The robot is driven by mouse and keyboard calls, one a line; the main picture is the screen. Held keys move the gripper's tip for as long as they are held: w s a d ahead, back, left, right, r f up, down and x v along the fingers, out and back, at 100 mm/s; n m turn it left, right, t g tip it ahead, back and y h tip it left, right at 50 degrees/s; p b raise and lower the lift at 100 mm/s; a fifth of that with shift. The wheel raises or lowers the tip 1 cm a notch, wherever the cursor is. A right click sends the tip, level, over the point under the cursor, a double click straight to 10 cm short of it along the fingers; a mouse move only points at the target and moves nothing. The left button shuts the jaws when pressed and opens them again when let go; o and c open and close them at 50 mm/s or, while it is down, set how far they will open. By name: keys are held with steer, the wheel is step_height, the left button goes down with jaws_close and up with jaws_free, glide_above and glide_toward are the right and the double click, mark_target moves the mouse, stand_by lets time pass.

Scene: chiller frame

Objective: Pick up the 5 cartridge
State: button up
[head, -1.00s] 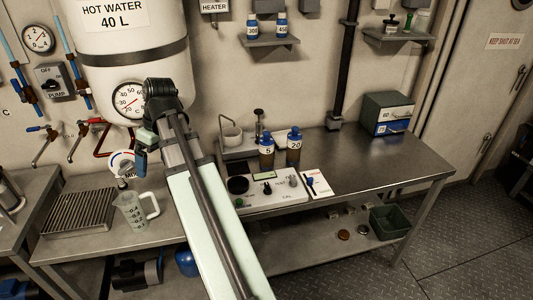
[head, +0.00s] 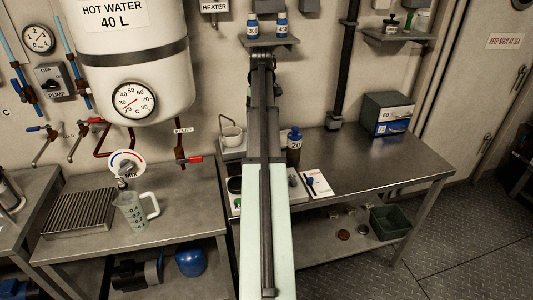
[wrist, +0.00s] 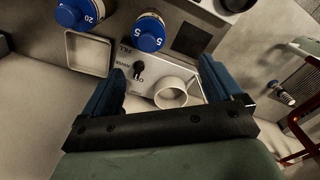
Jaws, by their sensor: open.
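The 5 cartridge (wrist: 147,32) shows in the wrist view as a blue cap marked 5, at the top centre, beyond my fingertips. In the head view it is hidden behind my arm. The 20 cartridge (head: 293,146) stands to the right of my arm, a dark bottle with a blue cap. Its cap also shows at the top left of the wrist view (wrist: 80,12). My gripper (wrist: 160,68) is open, with blue fingers apart and nothing held between them. It is not clearly visible in the head view.
A pale ring-shaped cup (wrist: 174,93) lies in view between the fingers, beside a panel with a black knob (wrist: 138,68). A white square tray (wrist: 88,54) is at left. The steel bench (head: 370,157) is clear at right; a drawer box (head: 388,113) stands at its back.

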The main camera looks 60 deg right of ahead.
steer(key=shift+s+d+f, duration=0.1)
steer(key=shift+s+d, duration=0.25)
steer(key=shift+d, duration=0.35)
steer(key=shift+s+d+f, duration=0.15)
steer(key=shift+f, duration=0.05)
step_height(320, 180, down, 8)
steer(key=shift+f, duration=0.1)
steer(key=f, duration=0.5)
steer(key=shift+s+f, duration=0.1)
steer(key=shift+s, duration=0.15)
steer(key=c, duration=1.2)
